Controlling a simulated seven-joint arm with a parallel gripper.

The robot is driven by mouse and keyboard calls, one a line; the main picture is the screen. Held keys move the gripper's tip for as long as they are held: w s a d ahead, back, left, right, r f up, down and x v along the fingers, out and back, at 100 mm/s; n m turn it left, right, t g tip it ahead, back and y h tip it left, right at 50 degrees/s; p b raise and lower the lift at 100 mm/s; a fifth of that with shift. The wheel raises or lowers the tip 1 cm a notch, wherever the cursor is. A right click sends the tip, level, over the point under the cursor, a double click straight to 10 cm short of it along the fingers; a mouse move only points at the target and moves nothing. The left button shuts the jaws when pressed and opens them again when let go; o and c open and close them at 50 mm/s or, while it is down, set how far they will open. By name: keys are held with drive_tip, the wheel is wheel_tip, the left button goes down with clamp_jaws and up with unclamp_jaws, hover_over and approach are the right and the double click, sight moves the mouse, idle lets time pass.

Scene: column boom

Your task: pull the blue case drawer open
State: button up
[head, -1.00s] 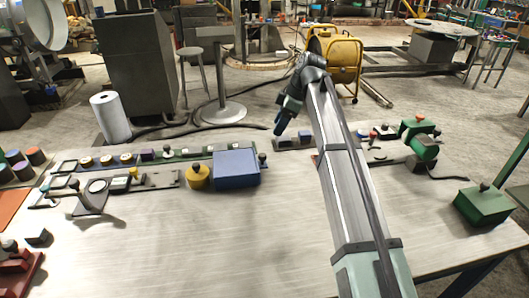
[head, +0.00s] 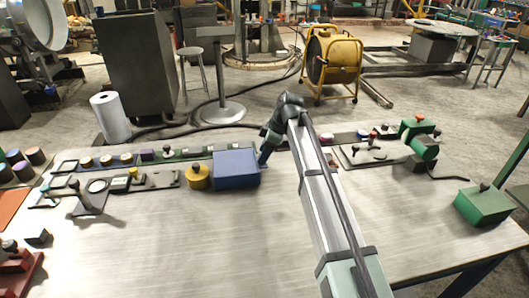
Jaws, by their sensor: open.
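The blue case (head: 234,169) is a box standing upright on the light worktable, left of my arm. Its front face looks plain from here, and I cannot make out a drawer seam or handle. My gripper (head: 263,161) is at the right end of the case, pointing down, close to its upper right edge. I cannot tell whether it touches the case. The jaws are open and small in view, with no object seen between them.
A yellow round pot (head: 198,177) stands just left of the case. Panels with several knobs (head: 130,180) run along the back left. A green box (head: 482,205) sits at the right. The table front (head: 200,245) is clear.

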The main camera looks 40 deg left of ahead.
clamp_jaws()
idle(0.6)
